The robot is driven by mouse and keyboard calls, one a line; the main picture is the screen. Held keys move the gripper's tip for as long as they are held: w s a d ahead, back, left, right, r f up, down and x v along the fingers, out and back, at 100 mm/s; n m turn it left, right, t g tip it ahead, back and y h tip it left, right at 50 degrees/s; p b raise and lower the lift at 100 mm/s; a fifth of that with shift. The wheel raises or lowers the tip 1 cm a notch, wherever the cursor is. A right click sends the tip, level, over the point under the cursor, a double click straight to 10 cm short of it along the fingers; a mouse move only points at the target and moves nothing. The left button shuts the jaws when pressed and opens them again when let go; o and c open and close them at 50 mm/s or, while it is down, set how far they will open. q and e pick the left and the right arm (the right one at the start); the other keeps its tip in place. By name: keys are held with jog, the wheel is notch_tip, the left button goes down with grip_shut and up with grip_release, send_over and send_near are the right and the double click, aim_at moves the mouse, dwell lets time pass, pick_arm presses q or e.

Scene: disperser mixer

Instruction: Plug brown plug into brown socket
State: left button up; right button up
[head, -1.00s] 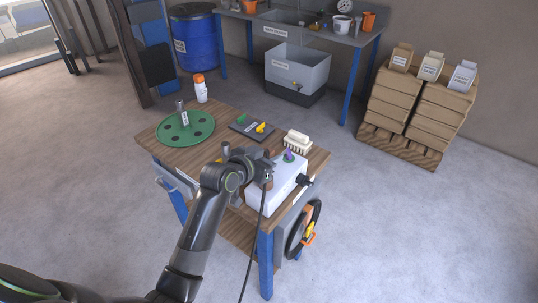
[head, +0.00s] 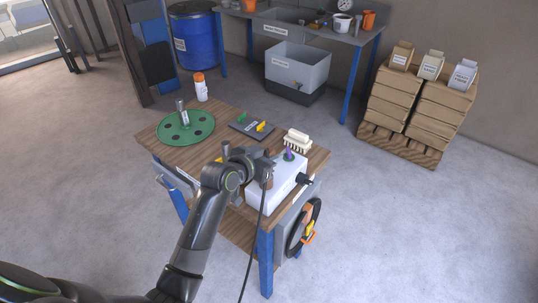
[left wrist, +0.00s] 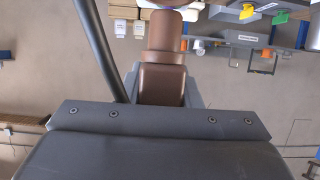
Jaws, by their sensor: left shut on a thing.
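My left gripper (head: 264,170) is at the left side of a white box (head: 282,188) on the wooden table. It is shut on the brown plug, which fills the lower middle of the left wrist view (left wrist: 162,84). A black cable hangs down from the gripper in the head view (head: 254,235). In the left wrist view a narrower brown part continues beyond the plug, in line with it. I cannot tell whether the plug touches the brown socket, which I cannot make out in the head view. My right gripper is not in view.
A purple part (head: 289,155) stands on the white box, and a black knob (head: 305,180) is on its right side. A brush (head: 297,141), a dark board (head: 251,127) and a green disc (head: 186,128) lie farther back on the table.

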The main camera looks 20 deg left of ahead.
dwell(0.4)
pick_arm(q)
jog(key=shift+f+b, duration=1.2)
jog(key=shift+f, duration=0.95)
jog(key=o, duration=1.1)
jog(key=shift+s, duration=0.1)
jog(key=b+v, duration=0.1)
jog(key=v, duration=1.6)
jog(key=shift+s+a+r+b, duration=0.1)
jog(key=shift+b, duration=0.25)
